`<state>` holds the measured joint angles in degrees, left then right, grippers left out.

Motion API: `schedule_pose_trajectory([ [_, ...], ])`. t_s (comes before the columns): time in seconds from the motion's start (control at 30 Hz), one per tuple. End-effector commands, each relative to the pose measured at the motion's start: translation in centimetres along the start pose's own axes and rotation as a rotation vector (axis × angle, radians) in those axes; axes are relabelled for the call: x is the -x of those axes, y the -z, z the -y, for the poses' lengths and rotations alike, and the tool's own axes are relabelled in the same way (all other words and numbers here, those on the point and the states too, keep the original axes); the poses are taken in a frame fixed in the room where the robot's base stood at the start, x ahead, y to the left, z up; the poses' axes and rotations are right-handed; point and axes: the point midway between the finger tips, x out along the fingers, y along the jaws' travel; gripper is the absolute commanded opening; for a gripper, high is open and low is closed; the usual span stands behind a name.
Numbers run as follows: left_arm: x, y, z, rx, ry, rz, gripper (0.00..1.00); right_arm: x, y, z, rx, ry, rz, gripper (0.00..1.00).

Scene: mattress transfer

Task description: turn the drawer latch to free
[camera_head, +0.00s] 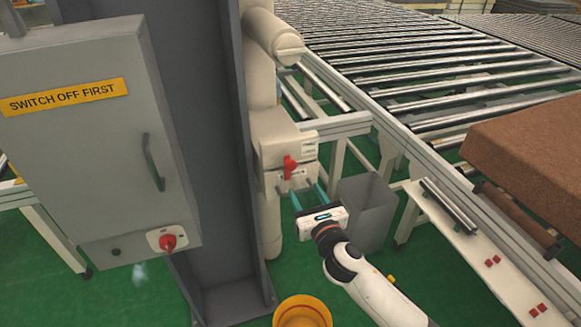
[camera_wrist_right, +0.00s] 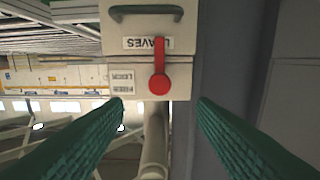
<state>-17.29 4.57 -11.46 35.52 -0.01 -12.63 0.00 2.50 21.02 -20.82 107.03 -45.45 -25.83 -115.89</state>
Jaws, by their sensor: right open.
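The red drawer latch (camera_head: 290,168) sits on the front of a small pale box (camera_head: 272,140) fixed to the column. In the right wrist view the latch (camera_wrist_right: 159,75) is a round red knob with a lever running along the picture's vertical, its end partly over a white label. A second label with small text lies beside the knob. A drawer front with a green handle (camera_wrist_right: 146,13) is at the top of that view. My right gripper (camera_head: 302,188) is open, its teal fingers pointing at the box. In the wrist view its fingertips (camera_wrist_right: 160,104) are apart on either side of the latch, with nothing between them.
A grey cabinet (camera_head: 75,170) with a red switch (camera_head: 167,242) stands left of a dark steel column (camera_head: 205,130). A grey bin (camera_head: 368,210) is right of my gripper. A yellow bucket (camera_head: 302,312) stands below. Roller conveyors (camera_head: 410,60) and a brown mattress (camera_head: 535,150) are right.

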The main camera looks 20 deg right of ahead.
Motion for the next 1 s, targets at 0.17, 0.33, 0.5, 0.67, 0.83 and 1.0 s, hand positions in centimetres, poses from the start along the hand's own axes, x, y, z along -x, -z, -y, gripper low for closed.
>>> schedule_pose_trajectory([
  [0.17,0.6,-0.1,0.0,0.000,0.000,0.000,0.00,-2.1,0.4,0.0,0.004,-0.001,-0.004,0.52],
  [0.33,1.2,-0.2,-0.1,0.000,0.000,0.002,0.00,-5.7,0.3,0.0,0.001,-0.002,-0.002,0.52],
  [0.5,1.5,-0.3,-0.1,0.000,0.000,0.002,0.00,-8.9,0.2,0.0,0.000,-0.001,-0.001,0.52],
  [0.67,1.6,-0.3,-0.1,0.000,-0.001,0.002,0.00,-10.8,0.1,0.0,0.000,-0.001,0.000,0.52],
  [0.83,1.6,-0.3,-0.1,0.000,-0.001,0.002,0.00,-11.7,0.0,0.0,0.001,-0.001,0.000,0.52],
  [1.0,1.6,-0.3,-0.1,0.000,-0.001,0.003,0.00,-11.8,0.0,0.0,0.001,0.000,0.000,0.52],
])
